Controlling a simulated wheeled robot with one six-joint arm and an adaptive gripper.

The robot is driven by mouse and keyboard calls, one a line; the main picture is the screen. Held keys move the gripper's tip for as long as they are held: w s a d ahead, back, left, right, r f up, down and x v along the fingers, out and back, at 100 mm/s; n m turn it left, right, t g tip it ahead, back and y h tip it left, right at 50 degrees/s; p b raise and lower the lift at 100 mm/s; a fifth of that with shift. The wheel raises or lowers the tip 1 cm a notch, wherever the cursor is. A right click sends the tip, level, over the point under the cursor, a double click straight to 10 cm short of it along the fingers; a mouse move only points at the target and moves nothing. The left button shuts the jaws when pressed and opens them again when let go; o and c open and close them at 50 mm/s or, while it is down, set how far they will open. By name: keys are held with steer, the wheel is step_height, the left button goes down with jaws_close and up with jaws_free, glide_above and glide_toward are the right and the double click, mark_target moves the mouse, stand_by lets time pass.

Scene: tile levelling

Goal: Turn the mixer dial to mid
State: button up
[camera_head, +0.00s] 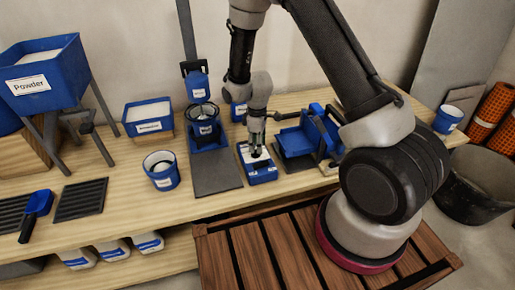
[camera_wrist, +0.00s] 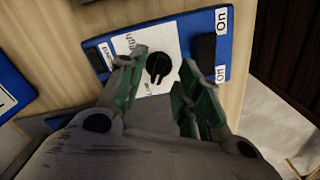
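The mixer's control box (camera_head: 262,175) is blue with a white top and lies on the bench; my gripper (camera_head: 256,152) is pointed down over it. In the wrist view the black dial (camera_wrist: 158,69) sits on a white panel (camera_wrist: 165,38) with small, partly hidden lettering around it. My gripper (camera_wrist: 157,88) is open, with one green-padded finger to each side of the dial. The fingers look apart from the dial, though their height over it is hard to judge. The dial's pointer setting is unclear. A black switch (camera_wrist: 205,52) between the On and Off labels is right of the dial.
The mixer (camera_head: 207,135) stands left of the control box on a dark plate (camera_head: 215,178). A blue bucket (camera_head: 161,171) and a blue tray (camera_head: 148,118) are further left. Blue equipment (camera_head: 300,140) stands close on the right. A wooden crate (camera_head: 245,258) is in front.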

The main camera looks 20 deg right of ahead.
steer(key=shift+f, duration=1.15)
steer(key=shift+c, duration=0.4)
jaws_close()
steer(key=shift+m, duration=0.4)
steer(key=m, duration=0.5)
steer(key=shift+s+a+m, duration=0.1)
steer(key=shift+m, duration=0.2)
steer(key=m, duration=0.5)
steer(key=shift+a, duration=0.15)
steer(key=shift+m, duration=0.3)
